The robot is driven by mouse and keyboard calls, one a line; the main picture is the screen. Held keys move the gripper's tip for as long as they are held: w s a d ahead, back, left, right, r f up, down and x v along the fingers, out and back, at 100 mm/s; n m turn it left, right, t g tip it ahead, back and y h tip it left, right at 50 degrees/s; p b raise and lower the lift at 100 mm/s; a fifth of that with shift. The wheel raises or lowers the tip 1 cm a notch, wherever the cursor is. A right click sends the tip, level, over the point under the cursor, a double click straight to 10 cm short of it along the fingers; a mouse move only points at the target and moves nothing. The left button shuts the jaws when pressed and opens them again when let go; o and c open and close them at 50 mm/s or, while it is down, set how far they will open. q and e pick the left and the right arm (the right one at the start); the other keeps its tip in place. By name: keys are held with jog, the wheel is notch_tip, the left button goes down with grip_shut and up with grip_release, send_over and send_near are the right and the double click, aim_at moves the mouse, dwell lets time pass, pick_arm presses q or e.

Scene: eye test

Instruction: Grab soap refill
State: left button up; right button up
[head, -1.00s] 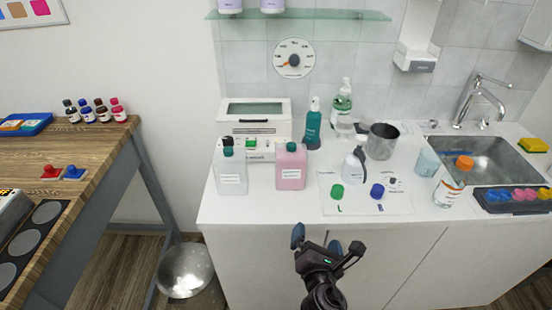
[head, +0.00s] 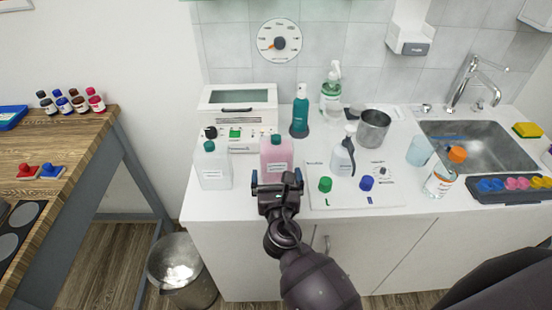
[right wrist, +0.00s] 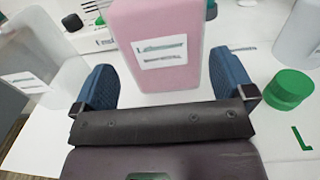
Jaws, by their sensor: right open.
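A pink bottle (head: 276,151) with a dark green cap and a white label stands upright on the white counter. It also shows in the right wrist view (right wrist: 165,25), ahead of and between the blue fingers. My right gripper (head: 277,178) is open and empty at the counter's front edge, just in front of this bottle, and hides its lower part in the head view. A clear, whitish bottle (head: 213,170) with a green cap and a label stands left of it. I cannot read which label says soap refill. My left gripper is out of view.
A green cap (head: 325,184) and a blue cap (head: 366,183) stand on a marked sheet to the right, near a spray bottle (head: 343,157). A white box-like device (head: 237,100) is behind the bottles. A sink (head: 470,145) lies further right.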

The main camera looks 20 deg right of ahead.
aim_at(277, 169)
jog(key=shift+r+x, duration=0.2)
jog(key=shift+x, duration=2.65)
jog(key=shift+d, duration=0.15)
jog(key=c, duration=0.7)
